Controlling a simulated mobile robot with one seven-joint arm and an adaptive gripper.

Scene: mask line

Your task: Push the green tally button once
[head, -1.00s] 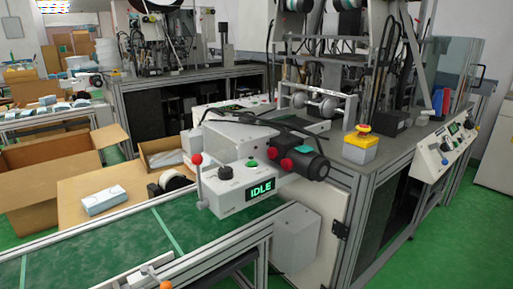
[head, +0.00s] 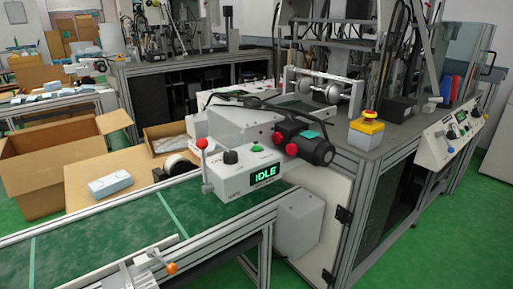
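The green tally button (head: 257,149) is a small round button on top of a white control box (head: 232,182). The box stands at the right end of a green conveyor belt (head: 120,222). Its front has a lit display (head: 265,174) reading "IDLE" in green. A black knob (head: 231,157) is beside the button, and a red-ball lever (head: 202,145) is at the box's left side. The button's top is unobstructed in the head view. My gripper is not in view.
A black cylindrical unit with red knobs (head: 305,141) sits close right of the button, with dark cables behind it. A yellow box with a red button (head: 367,128) stands on the machine table. An orange-tipped lever (head: 171,268) is at the conveyor's near edge. Green floor shows at lower right.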

